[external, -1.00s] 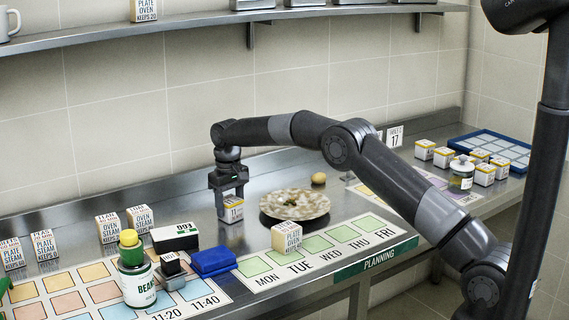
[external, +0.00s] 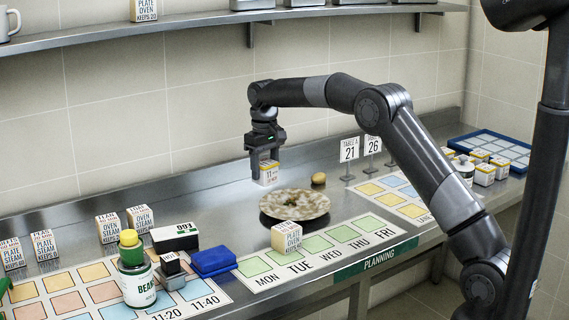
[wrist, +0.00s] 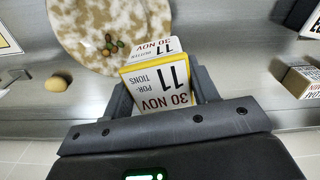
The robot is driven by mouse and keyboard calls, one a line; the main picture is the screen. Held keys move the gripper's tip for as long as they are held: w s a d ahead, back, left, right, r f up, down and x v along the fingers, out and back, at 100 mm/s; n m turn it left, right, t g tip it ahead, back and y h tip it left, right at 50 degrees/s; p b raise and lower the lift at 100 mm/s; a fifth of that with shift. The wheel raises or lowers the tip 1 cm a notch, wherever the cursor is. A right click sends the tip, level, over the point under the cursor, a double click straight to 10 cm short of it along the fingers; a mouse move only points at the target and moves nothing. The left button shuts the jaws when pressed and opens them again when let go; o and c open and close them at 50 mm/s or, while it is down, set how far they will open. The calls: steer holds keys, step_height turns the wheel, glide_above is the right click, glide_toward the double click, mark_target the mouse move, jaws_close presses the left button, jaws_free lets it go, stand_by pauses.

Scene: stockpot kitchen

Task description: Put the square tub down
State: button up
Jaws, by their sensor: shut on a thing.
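The square tub (external: 269,174) is white and yellow, with a label reading 11 portions and 30 NOV. In the external view my gripper (external: 265,160) points down and is shut on it, holding it above the steel counter, behind and left of the mottled plate (external: 295,214). In the wrist view the tub (wrist: 158,86) sits between the two fingers of my gripper (wrist: 160,88). It overlaps the edge of the plate (wrist: 85,30) in that picture. The tub's underside is hidden.
A small round brown item (external: 319,178) lies behind the plate. Another tub (external: 286,237) stands on the weekday planning strip (external: 345,233). Number stands (external: 349,150) are to the right. Bare counter lies left of the plate.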

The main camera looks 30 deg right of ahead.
steer(key=shift+s+d+r, duration=0.15)
steer(key=shift+d+r, duration=0.1)
steer(key=shift+d, duration=0.2)
steer(key=shift+s+d+r, duration=0.1)
steer(key=shift+d+r, duration=0.1)
steer(key=shift+d, duration=0.25)
steer(key=s+d, duration=0.4)
steer(key=d, duration=0.6)
steer(key=s+d+m, duration=0.1)
steer(key=s+d, duration=0.2)
steer(key=d, duration=0.7)
steer(key=s+d, duration=0.4)
steer(key=d, duration=0.6)
steer(key=s+d+m, duration=0.1)
steer(key=s+d, duration=0.9)
steer(key=s, duration=0.2)
steer(key=s+d, duration=0.9)
steer(key=s, duration=0.3)
steer(key=w+a+f, duration=0.1)
steer(key=w+f, duration=0.1)
steer(key=w, duration=0.1)
steer(key=w+a+f, duration=0.1)
steer(key=w+f, duration=0.1)
steer(key=w, duration=0.2)
steer(key=w+a+f, duration=0.2)
steer(key=w, duration=0.1)
steer(key=shift+w+f, duration=0.15)
steer(key=shift+f, duration=2.25)
steer(key=shift+f, duration=0.1)
